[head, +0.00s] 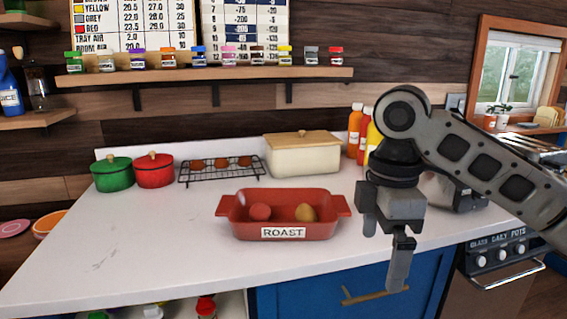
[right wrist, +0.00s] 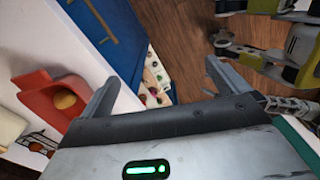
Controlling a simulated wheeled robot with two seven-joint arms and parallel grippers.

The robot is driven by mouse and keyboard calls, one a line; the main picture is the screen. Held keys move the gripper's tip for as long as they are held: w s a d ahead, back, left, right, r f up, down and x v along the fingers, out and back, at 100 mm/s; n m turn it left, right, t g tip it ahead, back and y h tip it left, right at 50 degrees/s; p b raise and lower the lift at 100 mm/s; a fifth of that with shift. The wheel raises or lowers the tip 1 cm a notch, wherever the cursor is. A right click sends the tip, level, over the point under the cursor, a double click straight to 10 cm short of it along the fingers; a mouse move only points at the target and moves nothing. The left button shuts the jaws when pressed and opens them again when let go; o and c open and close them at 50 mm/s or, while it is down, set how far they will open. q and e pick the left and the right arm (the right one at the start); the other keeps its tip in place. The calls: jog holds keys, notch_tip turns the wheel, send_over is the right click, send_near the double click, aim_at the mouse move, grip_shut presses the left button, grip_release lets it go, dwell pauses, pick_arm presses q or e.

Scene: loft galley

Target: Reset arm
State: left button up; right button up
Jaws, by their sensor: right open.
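My right gripper (head: 385,245) hangs pointing down in front of the counter's front edge, right of the red roasting dish. It is open and nothing shows between its fingers. In the right wrist view its two fingers (right wrist: 160,80) are wide apart, with the floor and blue cabinet beyond. My left gripper does not show in the head view.
The red dish (head: 283,232) marked ROAST holds a red and a yellow item. Green (head: 112,175) and red (head: 154,171) pots, a wire rack (head: 222,180) and a cream lidded box (head: 303,157) stand behind. The counter's left front (head: 130,250) is clear.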

jog(key=s+a+f+m+t+y, duration=0.1)
jog(key=a+f+m+y, duration=0.2)
jog(key=f, duration=0.5)
jog(key=a+f+m+t+y, duration=0.1)
jog(key=a+f+t+y, duration=0.1)
jog(key=a+f, duration=0.4)
jog(key=s+a+f+m+t+y, duration=0.1)
jog(key=a+f+m+y, duration=0.2)
jog(key=f, duration=0.6)
jog(key=s+d+f+m+t+h, duration=0.4)
jog(key=s+d+f+m+t, duration=0.2)
jog(key=s+d+f+m, duration=0.2)
jog(key=s+d+f, duration=0.2)
jog(key=s+d, duration=0.2)
jog(key=s, duration=0.2)
jog(key=shift+f+t+h, duration=0.25)
jog(key=shift+t+h, duration=0.05)
jog(key=shift+h, duration=0.1)
